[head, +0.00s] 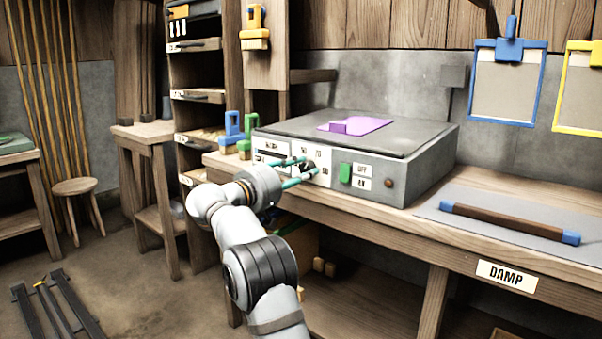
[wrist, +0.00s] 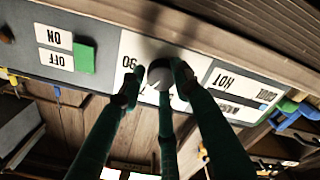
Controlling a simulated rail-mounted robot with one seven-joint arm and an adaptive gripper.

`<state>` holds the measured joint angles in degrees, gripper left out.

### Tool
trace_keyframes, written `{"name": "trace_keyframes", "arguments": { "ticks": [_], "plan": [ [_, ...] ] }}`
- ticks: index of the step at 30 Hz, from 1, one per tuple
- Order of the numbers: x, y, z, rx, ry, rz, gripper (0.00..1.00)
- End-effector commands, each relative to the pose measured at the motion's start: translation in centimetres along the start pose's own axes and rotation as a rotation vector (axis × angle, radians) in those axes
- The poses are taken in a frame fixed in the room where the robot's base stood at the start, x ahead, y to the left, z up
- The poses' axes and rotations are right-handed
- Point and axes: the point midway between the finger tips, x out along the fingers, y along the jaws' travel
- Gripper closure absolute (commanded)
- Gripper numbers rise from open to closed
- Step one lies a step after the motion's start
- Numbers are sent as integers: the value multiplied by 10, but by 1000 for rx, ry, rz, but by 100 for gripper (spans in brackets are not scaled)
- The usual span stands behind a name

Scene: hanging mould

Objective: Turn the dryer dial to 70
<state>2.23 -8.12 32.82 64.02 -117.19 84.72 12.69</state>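The dryer (head: 410,165) is a grey box on the workbench with a front panel. Its dial (head: 308,165) is a small dark round knob on a white plate with numbers around it. In the wrist view the dial (wrist: 160,73) shows upside down beside the number 90 (wrist: 130,62). My gripper (head: 307,173) is at the panel, its teal fingers reaching to the dial. In the wrist view my gripper (wrist: 156,80) has dark fingertips on either side of the knob. The right fingertip looks close to it, with a small gap at the left one. The dial's pointer and the 70 mark are not clear.
A green switch (head: 345,174) with OFF and ON labels is right of the dial. A purple piece (head: 355,126) lies on the dryer's lid. Blue and green clamps (head: 231,132) stand left of the dryer. A brown bar with blue ends (head: 508,222) lies on the bench at right.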

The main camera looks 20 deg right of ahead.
Motion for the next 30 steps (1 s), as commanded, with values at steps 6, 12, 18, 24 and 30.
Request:
{"name": "trace_keyframes", "arguments": {
  "ticks": [6,12,18,24,30],
  "plan": [
    [2,-3,6,2,-17,-5,56],
    [1,-2,4,2,-12,-4,50],
    [-1,-2,2,2,-8,-4,50],
    [-26,-2,1,3,-5,-6,50],
    [-69,-2,1,2,-6,-5,50]
  ]
}}
